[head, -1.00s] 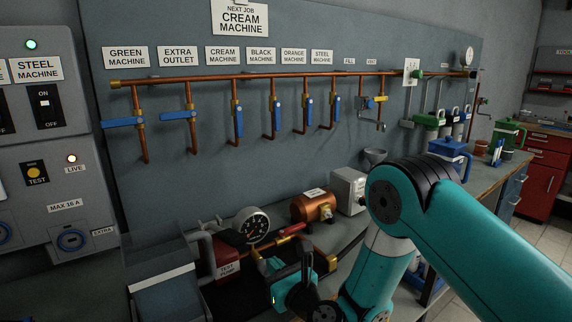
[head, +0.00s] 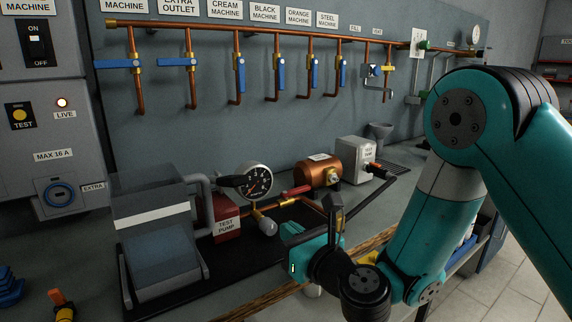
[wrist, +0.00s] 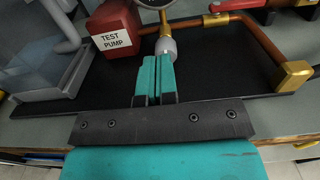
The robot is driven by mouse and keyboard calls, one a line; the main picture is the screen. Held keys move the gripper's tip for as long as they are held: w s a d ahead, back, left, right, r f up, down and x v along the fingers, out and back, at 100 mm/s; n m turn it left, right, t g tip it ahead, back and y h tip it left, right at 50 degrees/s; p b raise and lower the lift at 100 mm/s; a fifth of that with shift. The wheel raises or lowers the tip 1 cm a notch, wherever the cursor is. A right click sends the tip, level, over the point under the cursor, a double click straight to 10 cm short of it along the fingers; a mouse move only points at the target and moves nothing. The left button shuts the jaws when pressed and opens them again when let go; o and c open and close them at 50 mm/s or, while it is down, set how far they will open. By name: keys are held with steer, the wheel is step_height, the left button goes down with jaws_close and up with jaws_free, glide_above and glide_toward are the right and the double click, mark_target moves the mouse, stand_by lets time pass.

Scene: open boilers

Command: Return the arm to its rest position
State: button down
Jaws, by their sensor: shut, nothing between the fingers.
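My teal arm reaches in from the right in the head view and bends down over the bench. My gripper (wrist: 155,80) is seen in the wrist view with its two teal fingers together and nothing between them. Its tips are in front of the clear bulb-shaped fitting (wrist: 167,47) beside the red test pump (wrist: 113,28); I cannot tell whether they touch it. In the head view the teal gripper body is low over the bench's front edge, and the fingertips are hard to make out there.
The test pump (head: 224,219), pressure gauge (head: 256,181) and copper boiler (head: 318,170) stand close behind the gripper. A grey tank (head: 155,230) is to the left. Copper pipes with blue-handled valves (head: 188,62) line the wall. Open floor (head: 505,265) lies at the lower right.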

steer(key=shift+r, duration=0.1)
steer(key=shift+s+a+r+n, duration=0.1)
steer(key=shift+s+r+n, duration=0.05)
steer(key=shift+r+n, duration=0.15)
steer(key=s+a+r+n+g+y+p, duration=0.1)
steer(key=s+r+n+g+y+p, duration=0.15)
steer(key=s+r+n+g, duration=0.6)
steer(key=s+a+r+n+g+y+p, duration=0.1)
steer(key=s+r+n+g+y+p, duration=0.15)
steer(key=n, duration=1.05)
steer(key=s+d+r+n+g+h+p, duration=0.3)
steer(key=s+d+n+h, duration=0.7)
steer(key=s+d+n, duration=0.4)
steer(key=d+g+p, duration=0.1)
steer(key=d+p, duration=0.1)
steer(key=shift+d+r+h+p, duration=0.15)
steer(key=shift+r+h+p, duration=0.05)
steer(key=shift+h+p, duration=0.2)
